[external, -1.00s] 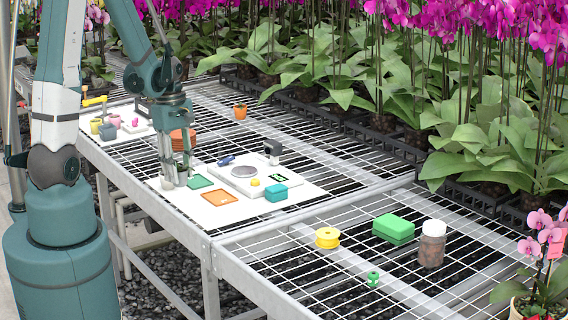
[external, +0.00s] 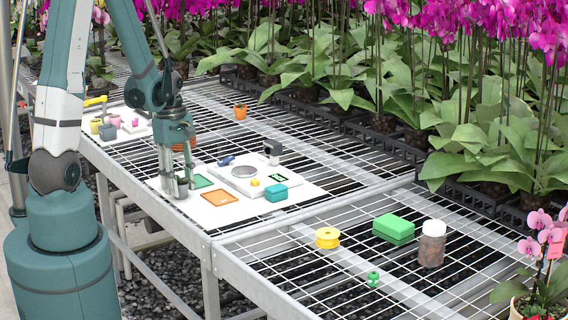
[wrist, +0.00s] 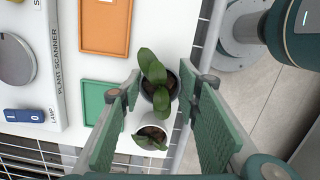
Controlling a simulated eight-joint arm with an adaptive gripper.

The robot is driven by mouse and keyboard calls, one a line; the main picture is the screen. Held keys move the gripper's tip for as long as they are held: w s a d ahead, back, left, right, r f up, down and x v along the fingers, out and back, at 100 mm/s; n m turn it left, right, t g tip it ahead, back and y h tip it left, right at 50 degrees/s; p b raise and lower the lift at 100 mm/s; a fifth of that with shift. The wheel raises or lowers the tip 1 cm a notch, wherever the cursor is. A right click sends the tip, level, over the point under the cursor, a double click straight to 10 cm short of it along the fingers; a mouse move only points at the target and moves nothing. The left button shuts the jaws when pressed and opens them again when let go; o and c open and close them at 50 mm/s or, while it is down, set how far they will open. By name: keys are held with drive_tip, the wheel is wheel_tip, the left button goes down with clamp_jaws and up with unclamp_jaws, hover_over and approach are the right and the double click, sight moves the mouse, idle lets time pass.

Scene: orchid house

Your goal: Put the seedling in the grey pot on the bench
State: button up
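In the wrist view, a grey pot (wrist: 175,88) holds a seedling with several broad green leaves (wrist: 152,70). A white pot (wrist: 138,131) with a smaller seedling (wrist: 150,142) stands just below it in the picture. Both pots are on the white board by the bench edge. My gripper (wrist: 165,90) is open, with a green-padded finger on either side of the pots and nothing held between them. In the external view, my gripper (external: 178,188) is low over the board's near left corner and largely hides the pots there.
The white board (external: 304,196) carries an orange square (external: 219,197), a green square (wrist: 104,101), a plant scanner (external: 243,182) and a teal block (external: 276,193).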

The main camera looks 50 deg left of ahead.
drive_tip(key=shift+o, duration=1.3)
drive_tip(key=shift+r, duration=0.2)
wheel_tip(320, 180, up, 12)
drive_tip(key=a+p, duration=0.1)
drive_tip(key=p, duration=0.2)
drive_tip(key=shift+a, duration=0.2)
drive_tip(key=shift+s+d, duration=0.1)
drive_tip(key=s+d+r+m+t, duration=0.1)
drive_tip(key=d+r+m+t, duration=0.2)
drive_tip(key=d+r+m, duration=0.6)
drive_tip(key=s+d+r+m+t+y, duration=0.1)
drive_tip(key=d+r+m+t, duration=0.3)
drive_tip(key=d+r+m, duration=0.5)
drive_tip(key=shift+s+d+m, duration=0.75)
drive_tip(key=shift+d+m, duration=0.05)
drive_tip(key=shift+d, duration=0.8)
